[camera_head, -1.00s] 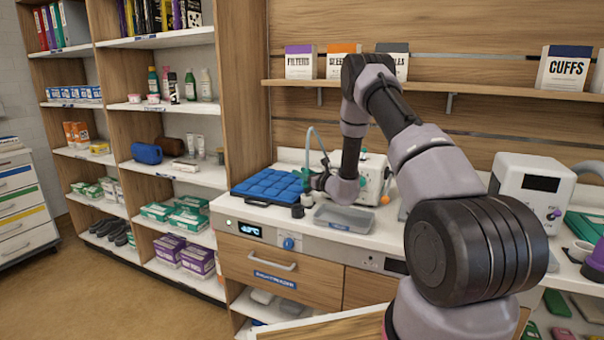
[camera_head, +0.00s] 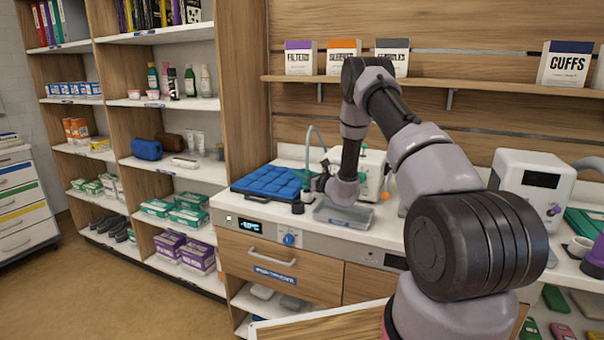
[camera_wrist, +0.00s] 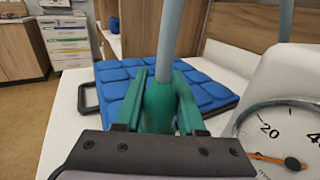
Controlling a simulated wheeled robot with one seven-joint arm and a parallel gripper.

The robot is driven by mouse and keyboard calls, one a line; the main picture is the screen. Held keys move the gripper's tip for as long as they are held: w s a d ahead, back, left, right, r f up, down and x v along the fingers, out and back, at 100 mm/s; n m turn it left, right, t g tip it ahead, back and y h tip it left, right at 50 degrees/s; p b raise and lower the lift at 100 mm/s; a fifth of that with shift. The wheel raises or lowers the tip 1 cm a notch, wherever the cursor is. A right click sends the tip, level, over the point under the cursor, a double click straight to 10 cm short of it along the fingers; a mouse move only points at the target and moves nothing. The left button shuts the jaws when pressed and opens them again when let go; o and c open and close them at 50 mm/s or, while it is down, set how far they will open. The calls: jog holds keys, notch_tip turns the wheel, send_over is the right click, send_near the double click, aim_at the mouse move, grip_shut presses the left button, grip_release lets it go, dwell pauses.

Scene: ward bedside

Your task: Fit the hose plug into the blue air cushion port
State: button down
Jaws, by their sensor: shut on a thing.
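The blue air cushion (camera_head: 268,184) lies on the left of the white counter, a padded block of several cells; it also fills the middle of the wrist view (camera_wrist: 218,87). My gripper (camera_head: 318,183) is low beside the cushion's right end, partly hidden by my wrist. In the wrist view its green fingers (camera_wrist: 160,112) are shut on the green hose plug (camera_wrist: 158,103). The plug's tip is hidden, and I cannot make out the cushion's port.
A clear tray (camera_head: 345,215) sits right of the cushion, with a small dark-topped item (camera_head: 298,206) near the cushion's corner. A white device with a dial (camera_wrist: 285,135) stands close at right in the wrist view. A white machine (camera_head: 530,185) stands farther right.

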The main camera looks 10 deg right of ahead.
jog(key=shift+f, duration=0.85)
jog(key=shift+c, duration=2.1)
grip_release()
jog(key=shift+s, duration=0.1)
